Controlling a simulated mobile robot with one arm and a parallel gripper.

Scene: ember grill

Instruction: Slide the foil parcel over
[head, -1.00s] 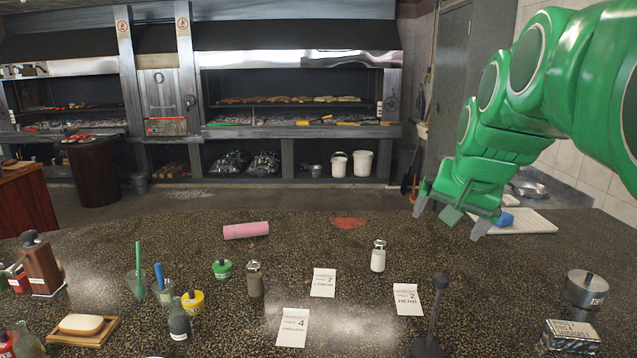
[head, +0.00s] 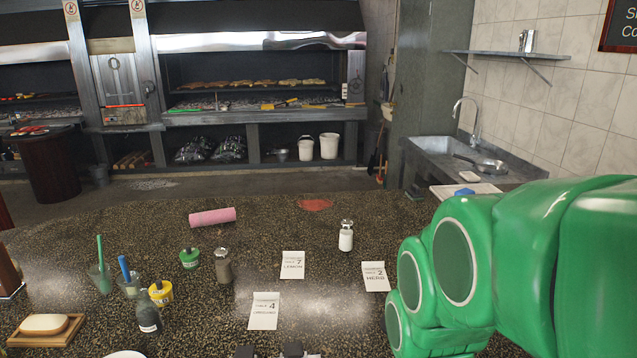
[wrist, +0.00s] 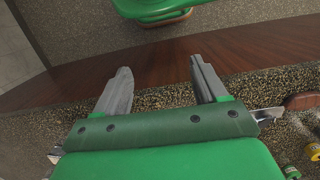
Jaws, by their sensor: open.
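I cannot pick out a foil parcel in either view. My gripper (wrist: 160,68) shows in the wrist view with its two grey fingers wide apart and nothing between them. It is over the near edge of the speckled counter (wrist: 70,103), by the brown wooden side. In the head view my green arm fills the lower right and hides that part of the counter. Three white order cards stand on the counter: lemon (head: 292,265), herb (head: 375,277) and table 4 (head: 264,311).
A white-topped shaker (head: 346,236), a pink roll (head: 212,217) and a red patch (head: 315,204) are farther back. A white tray (head: 465,190) lies at the right.

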